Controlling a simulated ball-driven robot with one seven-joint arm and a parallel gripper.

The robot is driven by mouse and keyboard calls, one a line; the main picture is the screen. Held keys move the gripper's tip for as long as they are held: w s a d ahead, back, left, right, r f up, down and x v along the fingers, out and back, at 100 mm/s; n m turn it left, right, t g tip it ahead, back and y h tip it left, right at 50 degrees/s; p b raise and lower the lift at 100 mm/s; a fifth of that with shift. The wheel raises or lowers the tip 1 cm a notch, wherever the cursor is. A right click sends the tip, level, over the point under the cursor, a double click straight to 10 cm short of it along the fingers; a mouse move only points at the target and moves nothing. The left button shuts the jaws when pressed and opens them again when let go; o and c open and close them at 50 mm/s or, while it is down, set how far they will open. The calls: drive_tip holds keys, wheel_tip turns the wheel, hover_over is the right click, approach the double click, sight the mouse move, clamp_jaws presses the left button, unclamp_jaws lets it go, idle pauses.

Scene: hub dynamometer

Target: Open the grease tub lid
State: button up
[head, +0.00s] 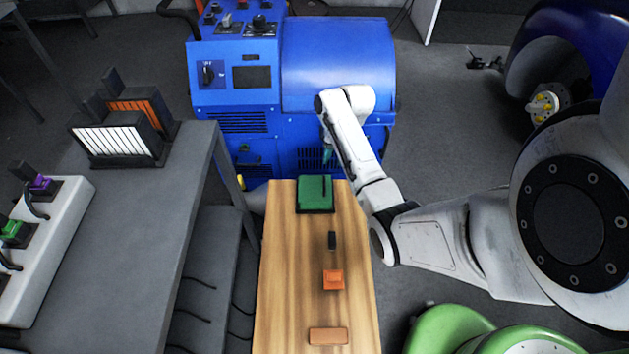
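A green square box with a dark base (314,194), which looks like the grease tub, sits at the far end of the wooden bench. Its flat green top appears to be the lid and looks closed, with a dark strip along its right part. My gripper (328,154) is just beyond the box's far edge, in front of the blue machine, and appears apart from the box. Only a small teal and dark part of it shows past my white arm link. Its fingers are too small and too hidden to judge.
On the wooden bench (287,280) lie a small black block (332,240), an orange block (333,279) and a tan block (328,336). The blue machine (337,65) stands close behind. A grey table (148,215) on the left holds a white power strip (50,245) and slotted racks (118,140).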

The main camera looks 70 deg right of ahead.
drive_tip(key=b, duration=0.2)
hover_over(315, 185)
drive_tip(key=s, duration=0.4)
wheel_tip(315, 185, down, 10)
drive_tip(key=shift+w+f, duration=0.1)
drive_tip(key=shift+c, duration=0.5)
clamp_jaws()
idle(0.3)
